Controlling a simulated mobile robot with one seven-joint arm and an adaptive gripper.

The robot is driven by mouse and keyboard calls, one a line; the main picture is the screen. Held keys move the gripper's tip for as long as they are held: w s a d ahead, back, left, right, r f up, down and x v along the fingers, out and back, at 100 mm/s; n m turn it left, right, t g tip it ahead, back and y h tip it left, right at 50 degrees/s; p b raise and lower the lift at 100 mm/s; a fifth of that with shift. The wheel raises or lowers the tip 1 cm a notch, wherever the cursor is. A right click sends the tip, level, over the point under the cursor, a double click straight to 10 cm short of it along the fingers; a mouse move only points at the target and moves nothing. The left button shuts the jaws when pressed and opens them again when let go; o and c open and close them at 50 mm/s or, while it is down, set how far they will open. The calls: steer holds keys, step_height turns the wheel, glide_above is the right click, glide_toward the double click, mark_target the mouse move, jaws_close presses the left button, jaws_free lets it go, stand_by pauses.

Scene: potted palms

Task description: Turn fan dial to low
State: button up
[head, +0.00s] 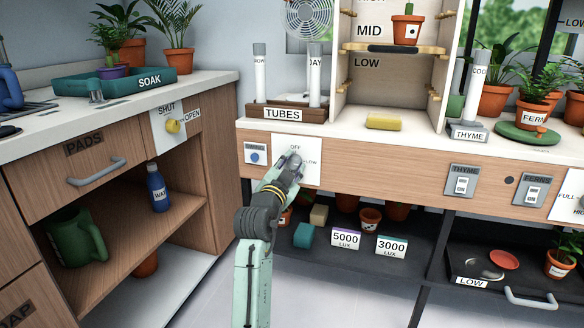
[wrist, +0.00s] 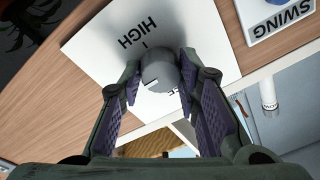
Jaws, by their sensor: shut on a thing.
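The fan dial is a round grey knob (wrist: 160,72) on a white plate (wrist: 90,52), seen from close by in the wrist view. My gripper (wrist: 160,77) has one finger on each side of the knob and is shut on it. The word HIGH reads upside down beyond the knob; another label is mostly hidden by the knob and fingers. A small pale mark shows on the knob, but I cannot tell its setting. In the head view, OFF and LOW show on the plate (head: 311,175) on the wooden drawer front, and my gripper (head: 293,164) covers the knob.
A SWING panel with a blue button (head: 255,157) sits left of the plate. The fan (head: 308,16) stands above, behind the TUBES rack (head: 284,114). THYME (head: 462,182) and FERNS (head: 534,189) switches are to the right. Below are lux boxes (head: 346,240) and pots.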

steer(key=o, duration=1.2)
steer(key=v, duration=0.7)
steer(key=shift+s+a, duration=0.1)
steer(key=shift+s, duration=0.15)
